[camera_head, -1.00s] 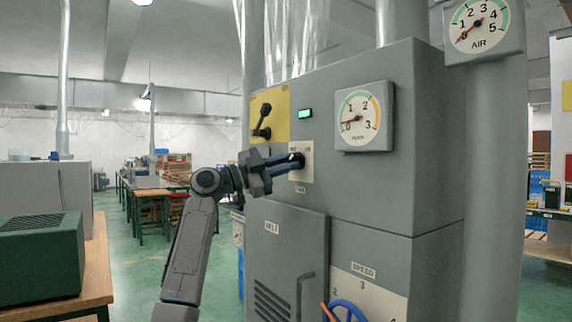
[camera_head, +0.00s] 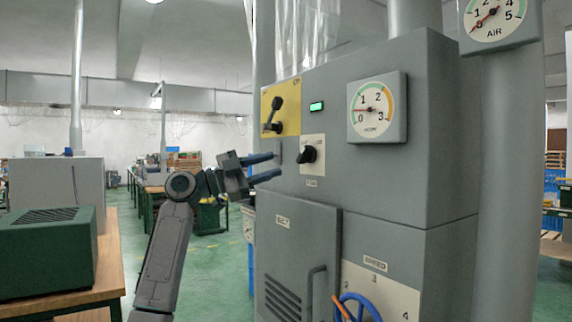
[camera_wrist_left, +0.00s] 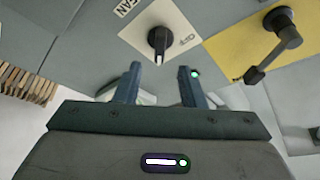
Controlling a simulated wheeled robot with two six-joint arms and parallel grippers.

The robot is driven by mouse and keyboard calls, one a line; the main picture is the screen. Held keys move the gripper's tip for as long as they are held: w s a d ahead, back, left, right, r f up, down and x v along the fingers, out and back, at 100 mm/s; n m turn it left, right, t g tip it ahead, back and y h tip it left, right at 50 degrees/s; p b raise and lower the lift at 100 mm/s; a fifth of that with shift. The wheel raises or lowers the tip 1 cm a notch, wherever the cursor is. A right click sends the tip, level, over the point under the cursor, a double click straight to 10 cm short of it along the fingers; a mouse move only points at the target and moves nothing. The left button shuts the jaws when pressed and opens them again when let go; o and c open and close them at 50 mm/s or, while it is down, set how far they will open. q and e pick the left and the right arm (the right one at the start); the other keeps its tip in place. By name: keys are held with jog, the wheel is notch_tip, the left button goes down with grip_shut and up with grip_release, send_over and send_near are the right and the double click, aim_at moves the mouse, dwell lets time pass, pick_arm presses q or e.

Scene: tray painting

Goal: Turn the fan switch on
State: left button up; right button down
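The fan switch (camera_head: 308,155) is a black rotary knob on a cream plate (camera_head: 313,168) on the grey cabinet. In the left wrist view the knob (camera_wrist_left: 159,41) has a white line pointing toward the gripper, and a FAN label is beside its plate. My left gripper (camera_head: 276,165) is left of the knob and apart from it. Its two fingers are spread with nothing between them, as the left wrist view (camera_wrist_left: 160,86) also shows. My right gripper is not in view.
A yellow plate with a black lever (camera_head: 273,115) is left of the switch. A lit green lamp (camera_head: 316,106) and a round gauge (camera_head: 377,109) are above and to the right. A green box (camera_head: 48,250) stands on a bench at left.

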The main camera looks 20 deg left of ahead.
pick_arm(q)
jog(key=shift+v, duration=1.4)
jog(key=shift+f, duration=0.1)
